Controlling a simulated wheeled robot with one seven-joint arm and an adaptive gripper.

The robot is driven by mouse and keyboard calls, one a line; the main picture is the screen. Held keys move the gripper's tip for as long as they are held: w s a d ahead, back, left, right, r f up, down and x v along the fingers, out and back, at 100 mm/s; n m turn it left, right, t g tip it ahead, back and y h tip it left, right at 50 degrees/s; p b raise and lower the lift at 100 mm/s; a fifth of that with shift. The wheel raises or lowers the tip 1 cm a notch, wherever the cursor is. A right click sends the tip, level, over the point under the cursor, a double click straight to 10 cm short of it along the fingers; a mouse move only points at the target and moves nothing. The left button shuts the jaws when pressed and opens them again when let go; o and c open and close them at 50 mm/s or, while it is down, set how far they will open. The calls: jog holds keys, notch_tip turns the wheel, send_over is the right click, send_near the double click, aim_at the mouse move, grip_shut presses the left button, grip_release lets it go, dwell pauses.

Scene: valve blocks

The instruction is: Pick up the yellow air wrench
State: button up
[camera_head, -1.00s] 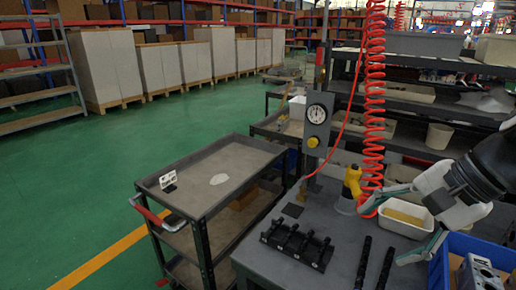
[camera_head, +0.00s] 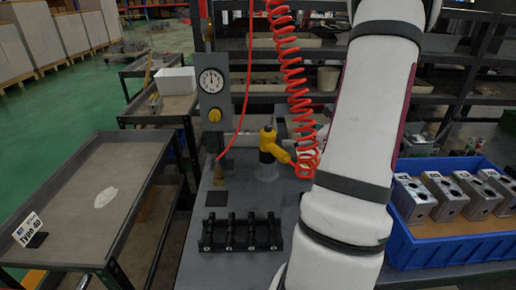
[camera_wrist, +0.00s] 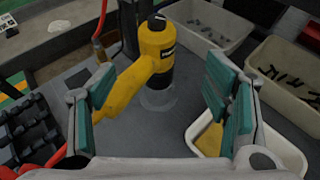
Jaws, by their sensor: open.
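The yellow air wrench (camera_head: 272,147) stands on the grey workbench, upright in a clear round holder (camera_head: 266,172), with its handle pointing right toward the red coiled hose (camera_head: 296,90). In the wrist view the wrench (camera_wrist: 148,62) shows large, its black-capped head up and its handle slanting down to the left. My gripper (camera_wrist: 162,100) is open, with teal finger pads on both sides of the view. The wrench is ahead of it, apart from the right finger; its handle lies close to or behind the left finger. In the head view my arm hides the gripper.
A gauge panel (camera_head: 212,88) stands behind the wrench at left. A black rack (camera_head: 240,232) sits at the bench front. A blue crate (camera_head: 455,250) of metal valve blocks is at right. White bins (camera_wrist: 212,22) lie behind and right.

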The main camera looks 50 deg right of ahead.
aim_at(275, 137)
jog(key=x, duration=0.6)
jog(key=shift+w+a+f, duration=0.1)
jog(key=shift+w+f, duration=0.05)
jog(key=shift+w, duration=0.2)
jog(key=shift+x, duration=2.75)
jog(key=shift+a+r, duration=0.1)
jog(key=shift+r, duration=0.15)
jog(key=c, duration=1.7)
jog(key=shift+o, duration=0.2)
jog(key=shift+w+r, duration=0.1)
jog(key=shift+r, duration=0.1)
